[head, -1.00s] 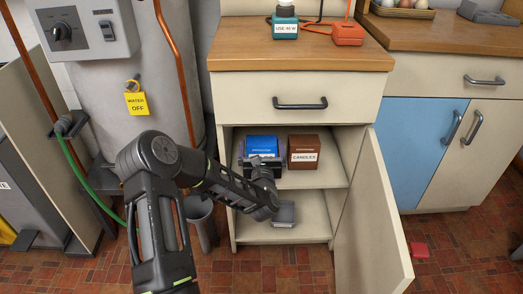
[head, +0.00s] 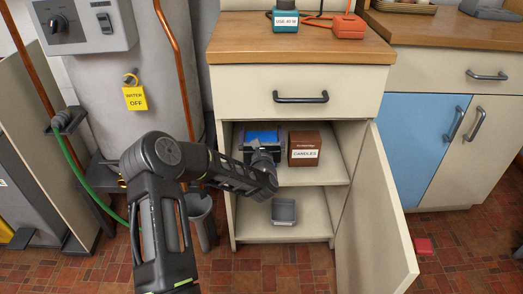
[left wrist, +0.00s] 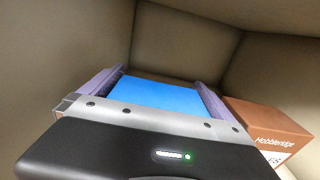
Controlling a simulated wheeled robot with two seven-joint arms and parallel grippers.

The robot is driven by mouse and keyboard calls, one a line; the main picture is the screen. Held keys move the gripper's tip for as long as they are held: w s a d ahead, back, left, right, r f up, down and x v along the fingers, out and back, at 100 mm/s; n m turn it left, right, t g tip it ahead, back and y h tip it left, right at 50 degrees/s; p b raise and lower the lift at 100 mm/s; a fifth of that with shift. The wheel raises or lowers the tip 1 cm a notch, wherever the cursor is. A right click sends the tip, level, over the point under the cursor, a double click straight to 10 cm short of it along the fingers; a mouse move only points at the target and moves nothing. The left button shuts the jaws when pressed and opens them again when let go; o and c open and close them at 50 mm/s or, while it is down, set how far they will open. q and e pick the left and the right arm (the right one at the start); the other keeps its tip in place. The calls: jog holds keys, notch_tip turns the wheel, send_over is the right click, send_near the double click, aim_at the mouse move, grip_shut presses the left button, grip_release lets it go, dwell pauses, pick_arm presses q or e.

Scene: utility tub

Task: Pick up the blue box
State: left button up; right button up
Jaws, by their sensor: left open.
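The blue box (head: 262,136) stands at the left of the open cabinet's upper shelf, its front partly hidden by my left gripper (head: 262,147). In the left wrist view the blue box's flat top (left wrist: 165,95) lies between the two purple fingers of the left gripper (left wrist: 157,91), one on each side. The gripper is open, and I cannot tell whether either finger touches the box. My right gripper is not in view.
A brown candles box (head: 304,148) stands just right of the blue box and close to the right finger. A grey tray (head: 284,212) sits on the lower shelf. The cabinet door (head: 372,215) hangs open at the right. The drawer (head: 300,95) above is shut.

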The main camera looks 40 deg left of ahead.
pick_arm(q)
jog(key=shift+c, duration=0.2)
jog(key=c, duration=1.2)
jog(key=shift+c, duration=0.3)
jog(key=shift+r, duration=0.1)
